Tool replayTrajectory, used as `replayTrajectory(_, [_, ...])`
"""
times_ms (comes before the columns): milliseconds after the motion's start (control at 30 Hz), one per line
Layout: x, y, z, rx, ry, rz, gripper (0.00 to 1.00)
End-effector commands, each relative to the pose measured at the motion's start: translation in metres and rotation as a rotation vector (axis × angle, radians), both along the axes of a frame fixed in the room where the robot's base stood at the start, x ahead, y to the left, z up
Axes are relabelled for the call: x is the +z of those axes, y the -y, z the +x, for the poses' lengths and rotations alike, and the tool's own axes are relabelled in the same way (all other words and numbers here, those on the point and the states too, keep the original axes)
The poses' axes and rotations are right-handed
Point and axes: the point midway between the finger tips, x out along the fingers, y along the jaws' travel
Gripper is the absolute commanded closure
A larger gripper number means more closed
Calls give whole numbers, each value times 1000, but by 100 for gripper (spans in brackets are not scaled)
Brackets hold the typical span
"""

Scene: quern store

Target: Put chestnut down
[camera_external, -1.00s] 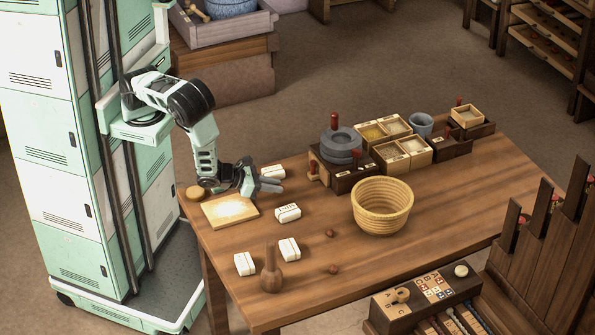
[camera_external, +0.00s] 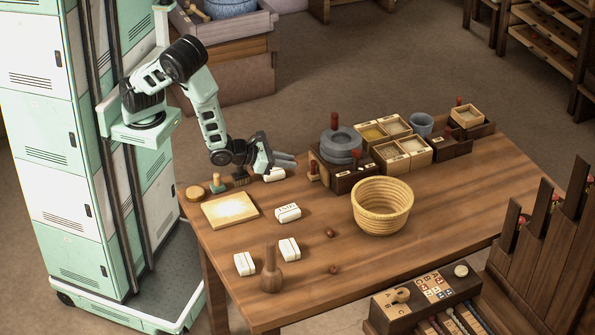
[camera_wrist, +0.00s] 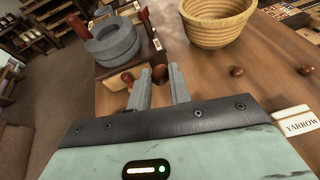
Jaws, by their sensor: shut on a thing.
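A brown chestnut (camera_wrist: 160,74) is between the two fingertips of my gripper (camera_wrist: 158,80), which is shut on it. In the external view my gripper (camera_external: 287,160) is level above the back left part of the table, and the held chestnut cannot be made out there. Two more chestnuts lie loose on the table, one nearer the basket (camera_external: 330,232) and one closer to the front edge (camera_external: 333,269). A round woven basket (camera_external: 382,222) stands mid-table, to the right of my gripper, which is apart from it.
Grey quern stones (camera_external: 341,146) and wooden boxes (camera_external: 402,160) stand along the back edge. Bare tabletop (camera_external: 450,215) lies right of the basket.

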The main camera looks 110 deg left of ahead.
Motion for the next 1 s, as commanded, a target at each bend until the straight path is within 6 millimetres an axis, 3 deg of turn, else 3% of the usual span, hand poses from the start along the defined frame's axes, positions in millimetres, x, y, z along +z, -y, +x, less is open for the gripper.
replayTrajectory(200, [-10, -25, 62, 93, 4, 8, 100])
replayTrajectory(400, [-7, -55, 129, 158, 0, -7, 100])
replayTrajectory(600, [4, -75, 171, 172, 0, -25, 100])
replayTrajectory(700, [6, -82, 184, 173, 0, -31, 100])
replayTrajectory(1000, [-40, -80, 181, 172, -4, -28, 100])
